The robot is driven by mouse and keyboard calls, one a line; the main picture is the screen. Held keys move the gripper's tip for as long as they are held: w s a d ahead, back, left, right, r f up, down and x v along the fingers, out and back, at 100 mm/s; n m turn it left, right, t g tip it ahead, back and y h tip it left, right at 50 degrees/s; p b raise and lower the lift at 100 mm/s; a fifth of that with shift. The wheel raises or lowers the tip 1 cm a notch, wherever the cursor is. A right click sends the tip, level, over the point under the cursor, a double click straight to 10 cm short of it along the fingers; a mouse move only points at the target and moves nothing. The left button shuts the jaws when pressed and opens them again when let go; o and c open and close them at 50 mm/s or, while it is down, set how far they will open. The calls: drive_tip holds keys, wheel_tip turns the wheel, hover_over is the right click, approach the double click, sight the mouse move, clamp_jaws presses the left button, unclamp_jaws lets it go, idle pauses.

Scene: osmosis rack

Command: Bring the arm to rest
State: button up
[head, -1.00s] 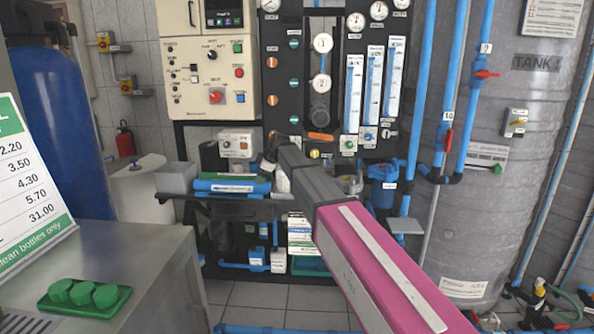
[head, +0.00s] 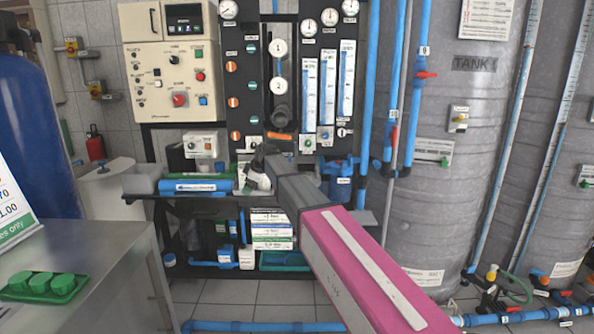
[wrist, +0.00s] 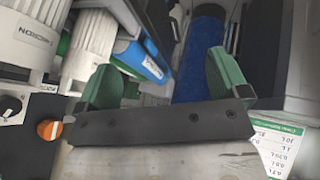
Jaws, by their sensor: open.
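My arm, with a pink link (head: 370,275) and grey links, reaches from the lower right toward the rack. Its far end is over the bench by the panel, where my gripper is small and hard to make out. In the wrist view my gripper (wrist: 166,88) has its two green fingers wide apart with nothing between them. White cylindrical housings (wrist: 90,45) and a blue-and-white item lie beyond the left finger.
The rack's panel (head: 290,80) carries gauges and flow tubes. A steel counter (head: 100,265) at left holds a green tray (head: 45,290) with green caps. A grey tank (head: 440,150) stands right. Blue pipes (head: 270,326) run along the floor. The tiled floor between is partly clear.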

drive_tip(key=s+d+f+m+g+h, duration=0.1)
drive_tip(key=s+d+f+m, duration=0.4)
drive_tip(key=d+f, duration=0.4)
drive_tip(key=s+d+f+m+h, duration=0.25)
drive_tip(key=s+d+f, duration=0.4)
drive_tip(key=d, duration=0.45)
drive_tip(key=s+d+f+m+g+h, duration=0.1)
drive_tip(key=s+d+f+m, duration=0.4)
drive_tip(key=s+d, duration=0.4)
drive_tip(key=s+d+f+m+g+h, duration=0.1)
drive_tip(key=s+d+f+m+g, duration=0.1)
drive_tip(key=s+d+f+m, duration=0.3)
drive_tip(key=s+d+f, duration=0.2)
drive_tip(key=s+d, duration=0.2)
drive_tip(key=s, duration=0.2)
drive_tip(key=shift+s+d, duration=0.3)
drive_tip(key=shift+d, duration=0.05)
drive_tip(key=shift+m, duration=0.25)
